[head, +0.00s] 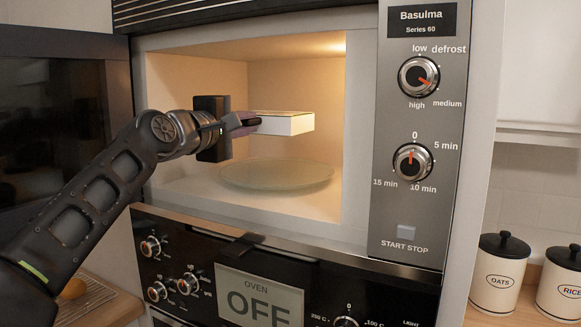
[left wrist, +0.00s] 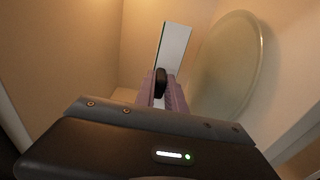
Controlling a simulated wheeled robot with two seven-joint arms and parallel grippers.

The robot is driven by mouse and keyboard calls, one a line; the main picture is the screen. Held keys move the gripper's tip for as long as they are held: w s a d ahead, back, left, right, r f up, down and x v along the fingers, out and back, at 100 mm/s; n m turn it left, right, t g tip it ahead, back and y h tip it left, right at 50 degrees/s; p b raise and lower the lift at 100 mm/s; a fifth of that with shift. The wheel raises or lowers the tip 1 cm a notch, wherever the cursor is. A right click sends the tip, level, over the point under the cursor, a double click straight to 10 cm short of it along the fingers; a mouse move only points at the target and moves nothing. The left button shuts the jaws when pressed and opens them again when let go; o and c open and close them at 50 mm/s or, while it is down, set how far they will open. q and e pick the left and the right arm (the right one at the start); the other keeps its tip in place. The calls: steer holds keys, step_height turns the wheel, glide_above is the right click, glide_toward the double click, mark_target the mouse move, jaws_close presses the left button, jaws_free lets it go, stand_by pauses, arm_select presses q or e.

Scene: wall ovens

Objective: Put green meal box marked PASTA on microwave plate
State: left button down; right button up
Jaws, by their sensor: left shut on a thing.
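A flat box (head: 287,123) with pale sides is held level inside the lit microwave, above the glass plate (head: 275,174). Its marking and green colour cannot be made out. My left gripper (head: 245,124) is shut on the near left end of the box, with the arm reaching in from the left. In the left wrist view the box (left wrist: 174,50) sticks out beyond my fingers (left wrist: 161,90), and the plate (left wrist: 232,65) shows to its right. The box is apart from the plate, with a gap below it. My right gripper is out of view.
The microwave door (head: 60,120) stands open at the left. The control panel (head: 420,130) is right of the cavity. An oven panel (head: 262,298) reading OFF lies below. Canisters marked OATS (head: 498,275) and RICE (head: 562,285) stand at the lower right. The plate is bare.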

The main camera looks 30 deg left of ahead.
arm_select(q)
steer(key=shift+w+r, duration=0.15)
steer(key=b, duration=0.2)
glide_above(247, 186)
step_height(247, 186, down, 5)
steer(key=shift+w+f, duration=0.1)
steer(key=shift+f, duration=0.2)
steer(key=shift+f, duration=2.15)
